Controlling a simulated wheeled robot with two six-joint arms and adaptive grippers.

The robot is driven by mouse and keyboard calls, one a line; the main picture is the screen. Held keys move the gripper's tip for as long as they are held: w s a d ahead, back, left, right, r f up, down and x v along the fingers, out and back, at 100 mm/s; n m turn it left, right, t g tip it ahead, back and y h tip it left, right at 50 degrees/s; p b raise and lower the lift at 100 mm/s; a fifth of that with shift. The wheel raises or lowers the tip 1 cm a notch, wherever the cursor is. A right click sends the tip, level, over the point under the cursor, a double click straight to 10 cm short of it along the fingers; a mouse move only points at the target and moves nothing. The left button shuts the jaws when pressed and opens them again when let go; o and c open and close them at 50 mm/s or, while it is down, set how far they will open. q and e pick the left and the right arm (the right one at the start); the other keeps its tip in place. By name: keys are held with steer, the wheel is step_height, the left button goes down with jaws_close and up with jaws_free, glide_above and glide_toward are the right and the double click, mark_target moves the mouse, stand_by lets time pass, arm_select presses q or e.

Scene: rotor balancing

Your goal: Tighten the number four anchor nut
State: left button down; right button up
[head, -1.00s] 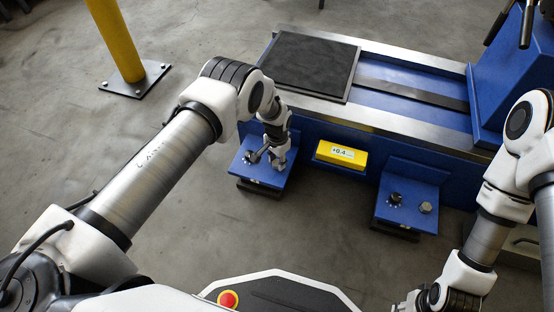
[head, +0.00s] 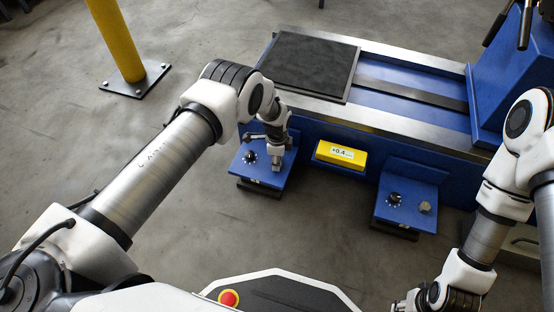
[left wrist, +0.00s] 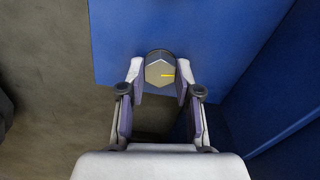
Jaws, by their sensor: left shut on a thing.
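My left gripper (head: 276,162) is over the blue bracket (head: 246,182) at the left foot of the machine, pointing down. The left gripper (left wrist: 158,82) is shut on this nut, with a finger on each side. In the head view the gripper mostly hides the nut. No number is readable on it.
A dark dial knob (head: 249,158) is just left of the left gripper. A yellow display (head: 341,154) reading about +0.4 is on the blue machine bed. A second bracket (head: 408,217) at the right carries another knob (head: 395,198) and nut (head: 426,207). A yellow post (head: 116,40) stands at back left.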

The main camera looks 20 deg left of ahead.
arm_select(q)
steer(key=shift+m, duration=1.1)
steer(key=c, duration=0.8)
jaws_free()
step_height(320, 180, up, 12)
